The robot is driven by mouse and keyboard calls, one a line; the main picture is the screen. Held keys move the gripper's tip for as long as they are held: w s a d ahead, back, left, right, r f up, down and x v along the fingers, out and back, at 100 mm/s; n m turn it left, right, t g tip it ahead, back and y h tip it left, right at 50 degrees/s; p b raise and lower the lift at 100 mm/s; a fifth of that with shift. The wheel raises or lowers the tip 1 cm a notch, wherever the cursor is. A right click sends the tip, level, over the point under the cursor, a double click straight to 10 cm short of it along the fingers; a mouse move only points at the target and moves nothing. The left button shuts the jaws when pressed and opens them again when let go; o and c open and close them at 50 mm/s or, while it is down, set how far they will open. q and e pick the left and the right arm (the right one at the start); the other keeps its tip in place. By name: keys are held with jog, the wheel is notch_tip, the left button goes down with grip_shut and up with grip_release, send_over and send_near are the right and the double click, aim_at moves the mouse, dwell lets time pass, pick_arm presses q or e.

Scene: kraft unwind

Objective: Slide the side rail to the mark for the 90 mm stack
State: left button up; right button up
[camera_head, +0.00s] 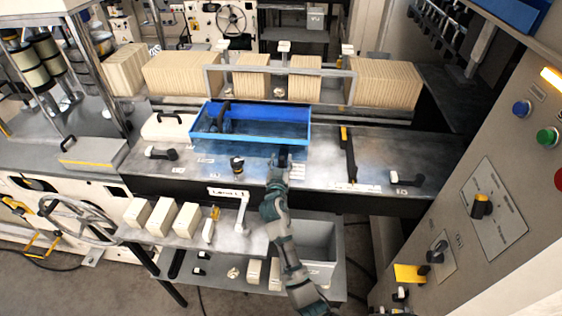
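A long black bar with a yellow end (349,155) stands on the grey metal table (420,160), right of my arm; it looks like the side rail. A small white label lies near its lower end. More white labels (298,172) lie just right of my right gripper, too small to read. My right gripper (279,163) is over the front of the table, below the blue tray, by a small dark part. It is apart from the black bar. Its fingers are too small and dark to tell open from shut. My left gripper is not in view.
A blue tray (298,140) sits behind my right gripper with a dark object (222,118) in it. A control panel (500,160) stands at the right. Kraft stacks (180,73) line the back.

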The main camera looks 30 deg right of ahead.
jog(key=shift+s, duration=0.15)
jog(key=v, duration=1.1)
jog(key=shift+s+a, duration=0.2)
jog(key=shift+a, duration=0.2)
jog(key=shift+f, duration=0.1)
